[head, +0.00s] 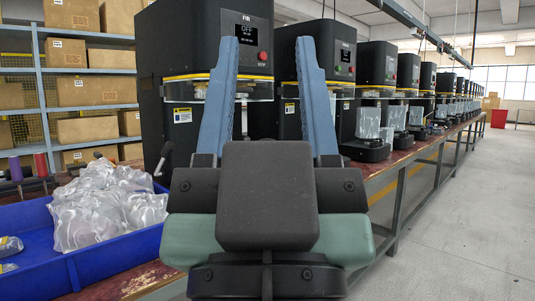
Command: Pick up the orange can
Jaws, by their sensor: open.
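No orange can shows in the head view. My gripper (267,42) points ahead in the middle of the view, with its two blue fingers raised and spread apart.
A row of black seaming machines (346,62) stands on a long worktable (398,170) running back right. A blue tray (95,262) with clear plastic bags (105,205) is at left. Shelves (95,42) hold cardboard boxes. Open floor (470,220) lies right; a red bin (499,118) stands far back.

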